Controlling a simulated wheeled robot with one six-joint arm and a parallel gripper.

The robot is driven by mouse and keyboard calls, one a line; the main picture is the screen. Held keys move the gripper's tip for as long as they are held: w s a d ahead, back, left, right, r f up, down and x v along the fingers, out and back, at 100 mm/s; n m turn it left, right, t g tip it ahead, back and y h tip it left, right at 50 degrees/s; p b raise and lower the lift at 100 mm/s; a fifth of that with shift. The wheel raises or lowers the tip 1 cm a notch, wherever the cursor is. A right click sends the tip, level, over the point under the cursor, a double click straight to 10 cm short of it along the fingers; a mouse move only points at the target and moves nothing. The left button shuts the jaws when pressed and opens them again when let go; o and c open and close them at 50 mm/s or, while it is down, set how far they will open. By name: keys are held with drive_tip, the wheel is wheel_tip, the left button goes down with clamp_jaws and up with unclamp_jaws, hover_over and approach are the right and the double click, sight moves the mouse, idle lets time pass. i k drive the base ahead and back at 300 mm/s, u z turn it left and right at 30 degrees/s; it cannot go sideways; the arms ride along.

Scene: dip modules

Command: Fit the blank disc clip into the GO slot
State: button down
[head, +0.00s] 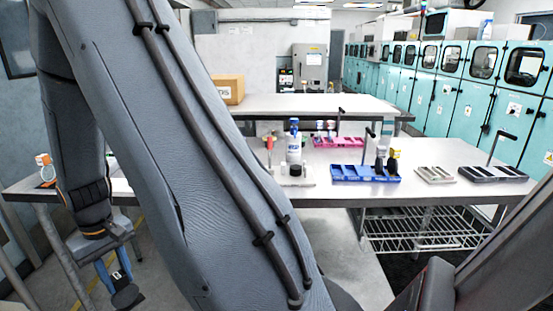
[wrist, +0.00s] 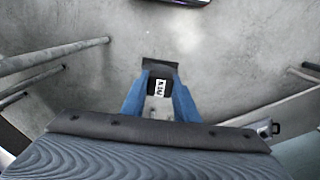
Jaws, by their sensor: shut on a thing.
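My gripper (head: 122,280) hangs low at the left in the head view, below the height of the tabletop and away from the trays. Its blue fingers are shut on a dark disc clip (head: 127,297), whose flat round end points downward. In the wrist view my gripper (wrist: 160,92) holds the clip (wrist: 160,64) between the blue fingers over bare floor. A small white label with dark marks (wrist: 160,86) shows between the fingers; I cannot read it. No slot marked GO is legible in either view.
A steel table (head: 330,188) carries a blue tray (head: 365,174), a grey tray (head: 435,175), a dark tray (head: 492,174) and a pink tray (head: 338,142). Table legs (wrist: 60,62) flank the gripper; the floor between is clear.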

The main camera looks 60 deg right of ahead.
sight(427, 175)
drive_tip(key=z, duration=3.1)
